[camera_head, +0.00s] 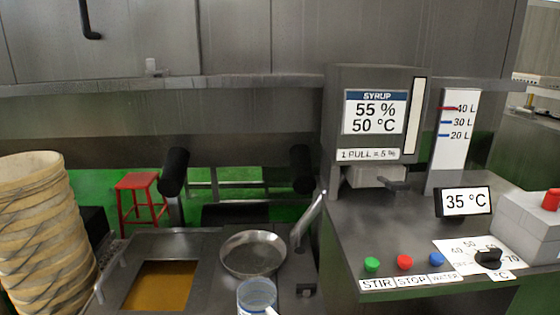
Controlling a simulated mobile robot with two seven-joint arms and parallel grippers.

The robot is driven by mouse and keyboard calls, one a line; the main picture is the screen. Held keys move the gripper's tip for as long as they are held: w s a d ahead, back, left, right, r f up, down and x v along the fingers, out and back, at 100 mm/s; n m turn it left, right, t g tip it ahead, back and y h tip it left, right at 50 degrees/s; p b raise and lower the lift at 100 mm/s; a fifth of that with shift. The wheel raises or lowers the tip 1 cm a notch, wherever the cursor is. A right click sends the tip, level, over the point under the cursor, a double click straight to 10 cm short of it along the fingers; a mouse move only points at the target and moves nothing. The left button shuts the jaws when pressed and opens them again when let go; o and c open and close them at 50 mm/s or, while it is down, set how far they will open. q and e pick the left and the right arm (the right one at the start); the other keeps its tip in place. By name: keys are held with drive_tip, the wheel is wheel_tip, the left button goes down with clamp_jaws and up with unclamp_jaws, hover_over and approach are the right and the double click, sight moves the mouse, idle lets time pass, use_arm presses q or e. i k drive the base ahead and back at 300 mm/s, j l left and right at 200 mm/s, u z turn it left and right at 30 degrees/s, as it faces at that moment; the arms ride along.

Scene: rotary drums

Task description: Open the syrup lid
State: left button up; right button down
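A steel counter unit (205,270) at the lower left has a rectangular opening with amber-brown liquid (158,285), likely syrup. A pale bar handle (110,277) stands along its left side. I cannot tell which part is the lid, or whether the flat steel surface around the opening belongs to it. A grey dispenser (375,125) carries a sign reading "SYRUP 55 % 50 °C" and "1 PULL = 5 %".
A round steel pan (253,252), a clear cup (257,294) and a slanted metal lever (309,220) are right of the opening. Stacked tan buckets (45,235) stand left. The right counter holds green (372,264), red (405,262) and blue (437,259) buttons and a black knob (488,257).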

sight(203, 247)
drive_tip(key=j+z, duration=0.1)
drive_tip(key=j, duration=0.55)
drive_tip(key=k+j+z, duration=0.1)
drive_tip(key=j, duration=0.5)
drive_tip(key=k+j+z, duration=0.1)
drive_tip(key=j, duration=0.55)
